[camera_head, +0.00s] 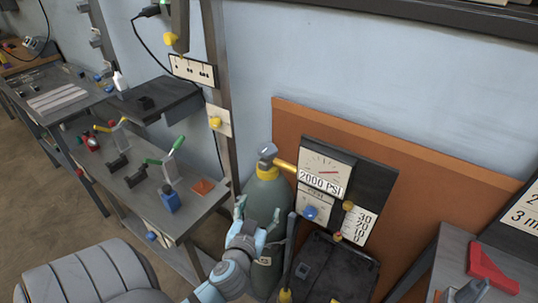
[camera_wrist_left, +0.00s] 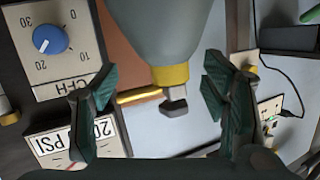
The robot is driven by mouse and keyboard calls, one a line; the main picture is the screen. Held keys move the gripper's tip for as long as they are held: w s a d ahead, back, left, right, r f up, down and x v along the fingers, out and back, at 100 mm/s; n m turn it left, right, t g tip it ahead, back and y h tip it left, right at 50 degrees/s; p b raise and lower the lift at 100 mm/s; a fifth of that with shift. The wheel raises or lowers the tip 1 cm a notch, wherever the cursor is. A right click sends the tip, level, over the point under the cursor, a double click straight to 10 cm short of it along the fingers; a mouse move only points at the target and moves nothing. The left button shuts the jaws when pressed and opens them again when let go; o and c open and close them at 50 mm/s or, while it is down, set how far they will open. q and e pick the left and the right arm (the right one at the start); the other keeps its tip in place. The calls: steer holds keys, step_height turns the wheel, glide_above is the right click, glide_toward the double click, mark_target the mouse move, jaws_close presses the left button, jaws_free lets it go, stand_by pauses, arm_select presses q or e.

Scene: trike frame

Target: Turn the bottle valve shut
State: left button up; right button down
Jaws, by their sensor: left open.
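The grey-green gas bottle (camera_head: 266,193) stands against the wall, with a yellow collar and a grey bottle valve (camera_head: 267,151) on top. My left gripper (camera_head: 257,211) is open and empty in front of the bottle, lower than the valve in the head view. The left wrist view shows the bottle (camera_wrist_left: 165,35) upside down, with the valve handle (camera_wrist_left: 174,106) hanging between the two spread fingers (camera_wrist_left: 158,70). I see no finger touching the valve. A brass pipe runs from the collar to the gauge panel. My right gripper is not in view.
The gauge panel (camera_head: 357,181) with its blue knob (camera_head: 311,212) stands close right of the bottle. A metal workbench (camera_head: 140,190) with tools is at left. A grey padded seat (camera_head: 90,275) is lower left, and a dark case (camera_head: 335,268) sits below the panel.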

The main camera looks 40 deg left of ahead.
arm_select(q)
steer(key=n+t+y, duration=0.2)
glide_toward(265, 155)
steer(key=x, duration=1.3)
steer(key=shift+d+f, duration=0.1)
steer(key=shift+h, duration=0.3)
steer(key=c, duration=1.2)
